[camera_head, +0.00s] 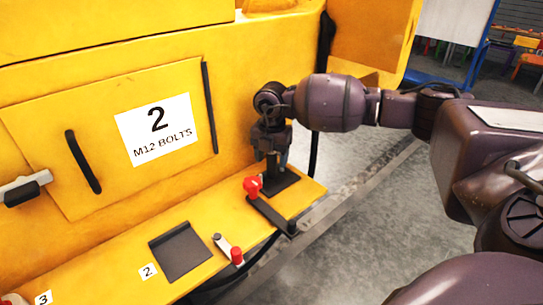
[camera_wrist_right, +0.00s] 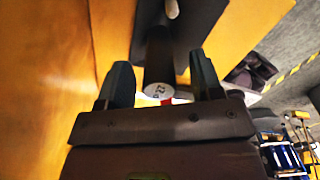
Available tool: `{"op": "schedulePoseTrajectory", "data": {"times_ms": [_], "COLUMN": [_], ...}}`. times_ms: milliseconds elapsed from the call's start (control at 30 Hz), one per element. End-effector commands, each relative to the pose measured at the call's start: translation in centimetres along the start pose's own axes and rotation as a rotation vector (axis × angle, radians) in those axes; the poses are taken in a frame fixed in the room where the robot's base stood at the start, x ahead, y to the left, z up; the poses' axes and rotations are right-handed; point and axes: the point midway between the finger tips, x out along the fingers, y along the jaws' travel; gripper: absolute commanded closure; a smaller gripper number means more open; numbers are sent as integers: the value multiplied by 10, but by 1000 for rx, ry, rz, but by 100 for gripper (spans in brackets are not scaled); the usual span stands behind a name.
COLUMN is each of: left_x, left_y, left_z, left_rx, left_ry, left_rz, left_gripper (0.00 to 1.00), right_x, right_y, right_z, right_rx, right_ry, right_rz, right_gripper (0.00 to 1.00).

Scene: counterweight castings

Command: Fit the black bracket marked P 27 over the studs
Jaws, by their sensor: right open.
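The black bracket (camera_head: 287,183) sits on the right end of the yellow ledge, with a dark upright post rising toward my right gripper. In the right wrist view, a dark post (camera_wrist_right: 159,62) with a white, marked end lies between the fingers; the marking is turned and hard to read. My right gripper (camera_head: 270,157) is open above the bracket; in the wrist view its two fingers (camera_wrist_right: 162,88) stand on either side of the post, with a gap visible at least on the right. The studs cannot be made out. My left gripper is not in view.
A dark plate (camera_head: 181,252) and a smaller red-tipped clamp (camera_head: 229,249) are further left on the ledge. A yellow panel labelled "2 M12 BOLTS" (camera_head: 157,130) rises behind. Grey floor lies beyond the ledge's right edge.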

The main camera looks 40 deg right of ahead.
Motion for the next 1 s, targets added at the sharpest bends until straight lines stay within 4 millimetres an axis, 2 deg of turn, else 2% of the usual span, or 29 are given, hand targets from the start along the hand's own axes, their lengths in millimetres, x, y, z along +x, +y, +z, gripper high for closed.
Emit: {"op": "schedulePoseTrajectory", "data": {"times_ms": [167,500,700,1000], "left_x": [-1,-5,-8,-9], "left_y": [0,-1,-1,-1], "left_z": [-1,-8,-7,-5], "left_rx": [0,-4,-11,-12], "left_ry": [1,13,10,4], "left_rz": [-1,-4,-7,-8], "left_gripper": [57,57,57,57], "right_x": [-8,-68,-96,-113], "right_y": [0,1,0,0], "right_z": [0,0,0,0], "right_rx": [0,0,0,0], "right_ry": [-2,-3,-2,-1], "right_rz": [1,6,3,3], "right_gripper": [40,40,40,40]}}
